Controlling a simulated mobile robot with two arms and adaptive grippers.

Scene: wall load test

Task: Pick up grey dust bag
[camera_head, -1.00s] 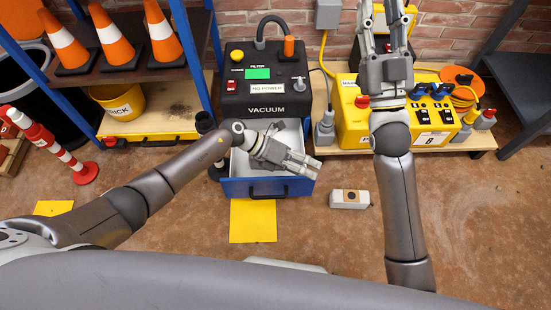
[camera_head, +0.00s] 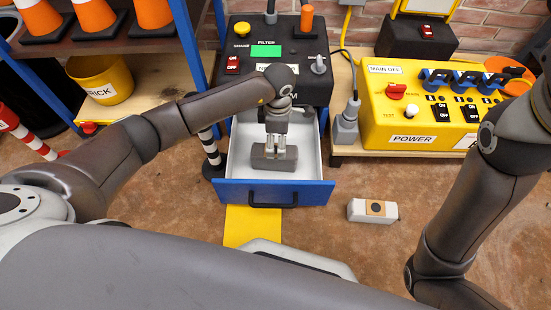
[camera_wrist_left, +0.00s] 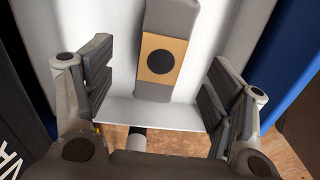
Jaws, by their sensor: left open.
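The grey dust bag (camera_head: 262,163) lies in the white inside of the open blue drawer (camera_head: 312,192) under the vacuum unit. My left gripper (camera_head: 281,152) points down over the bag and hides part of it. In the left wrist view, the dust bag (camera_wrist_left: 171,22) is a grey block with a tan band and a black disc. It lies ahead between the spread fingers of my left gripper (camera_wrist_left: 163,78), with gaps on both sides. The left gripper is open and empty. My right arm reaches out at the right edge, with its gripper out of view.
The black vacuum unit (camera_head: 258,92) stands directly behind the drawer. A whitish block with a tan patch (camera_head: 358,211) lies on the floor to the right. A yellow power box (camera_head: 390,120) stands at the right, and a striped post (camera_head: 208,147) stands left of the drawer.

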